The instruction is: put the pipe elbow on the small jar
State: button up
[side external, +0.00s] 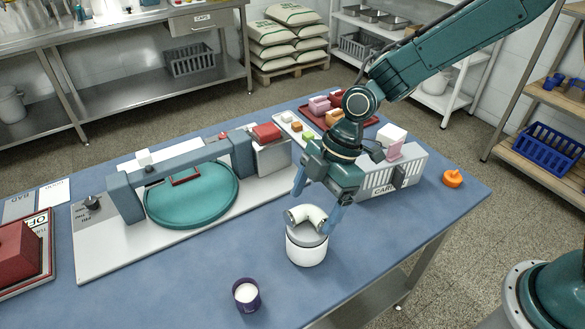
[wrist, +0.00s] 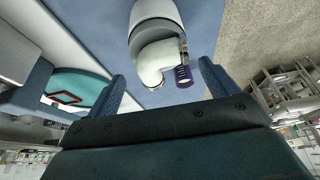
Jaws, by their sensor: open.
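The white pipe elbow (side external: 307,215) lies on the grey lid of the small white jar (side external: 306,250), on the blue table. In the wrist view the elbow (wrist: 153,62) shows against the jar (wrist: 155,12), between and beyond the finger ends. My gripper (side external: 315,206) is open, just above the jar, with one finger on each side of the elbow. In the wrist view both gripper fingers (wrist: 164,78) stand wide apart with gaps to the elbow. The elbow's underside contact with the lid is partly hidden.
A purple cup (side external: 246,294) with white contents stands in front of the jar. A teal round pan (side external: 192,194) on a white board lies left. The table's right edge is near.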

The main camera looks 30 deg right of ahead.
jog(key=v, duration=1)
jog(key=shift+d, duration=0.1)
dwell(0.3)
jog(key=s+d+r+m+t+h, duration=0.2)
jog(key=s+d+r+m+t, duration=0.1)
jog(key=s+d+r+m, duration=0.7)
jog(key=s+d+m+t+h, duration=0.2)
jog(key=s+d+m, duration=0.6)
jog(key=s, duration=0.2)
jog(key=shift+d+t, duration=0.3)
jog(key=shift+d, duration=0.05)
